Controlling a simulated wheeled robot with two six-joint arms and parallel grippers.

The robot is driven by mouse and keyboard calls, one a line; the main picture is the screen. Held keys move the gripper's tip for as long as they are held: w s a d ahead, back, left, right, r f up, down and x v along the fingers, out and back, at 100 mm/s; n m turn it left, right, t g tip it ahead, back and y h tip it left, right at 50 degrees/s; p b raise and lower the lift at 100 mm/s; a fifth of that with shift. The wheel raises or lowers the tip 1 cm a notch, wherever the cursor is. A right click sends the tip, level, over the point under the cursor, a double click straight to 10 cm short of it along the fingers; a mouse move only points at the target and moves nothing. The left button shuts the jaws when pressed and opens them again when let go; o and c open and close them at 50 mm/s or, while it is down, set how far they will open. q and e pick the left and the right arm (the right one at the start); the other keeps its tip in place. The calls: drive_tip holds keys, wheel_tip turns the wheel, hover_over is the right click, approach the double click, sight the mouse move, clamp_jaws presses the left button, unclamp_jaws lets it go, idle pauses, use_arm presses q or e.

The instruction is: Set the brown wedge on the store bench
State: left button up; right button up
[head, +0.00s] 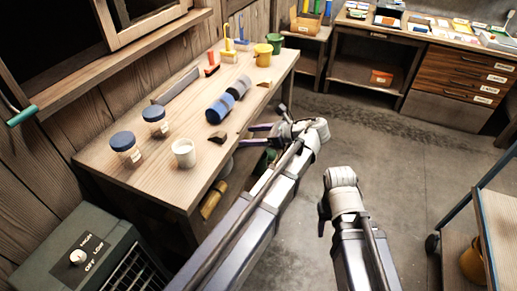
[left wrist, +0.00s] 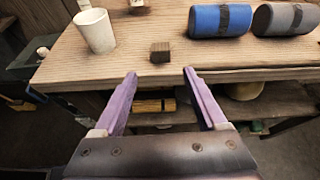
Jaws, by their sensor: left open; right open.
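A small dark brown wedge (head: 217,137) lies on the wooden bench (head: 188,205) near its front edge, between a white cup and a blue roll. In the left wrist view the wedge (left wrist: 160,52) shows its front face, centred beyond my fingertips. My left gripper (head: 247,135) is at the bench's front edge, open and empty. Its purple fingers (left wrist: 160,74) point at the wedge with a gap before it. My right gripper (head: 322,218) hangs over the floor, far from the wedge; its fingers are barely seen. No label shows which bench is the store bench.
The white cup (head: 184,153) stands left of the wedge, the blue roll (head: 219,108) behind it. Two blue-lidded jars (head: 125,148) stand further left. Another bench with drawers (head: 465,75) is at the back right. A cart (head: 483,235) stands at right. The floor between is clear.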

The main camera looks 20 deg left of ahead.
use_arm(q)
drive_tip(key=s+d+f+n+h, duration=0.6)
drive_tip(key=s+d+n, duration=0.1)
drive_tip(key=s+d, duration=0.2)
drive_tip(key=s+d+f+n+g+h, duration=0.1)
drive_tip(key=s+d+f+n+h, duration=0.5)
drive_tip(key=s+d+f+n, duration=0.1)
drive_tip(key=shift+s+d+n, duration=0.4)
drive_tip(key=shift+s+d, duration=0.45)
drive_tip(key=shift+d, duration=0.25)
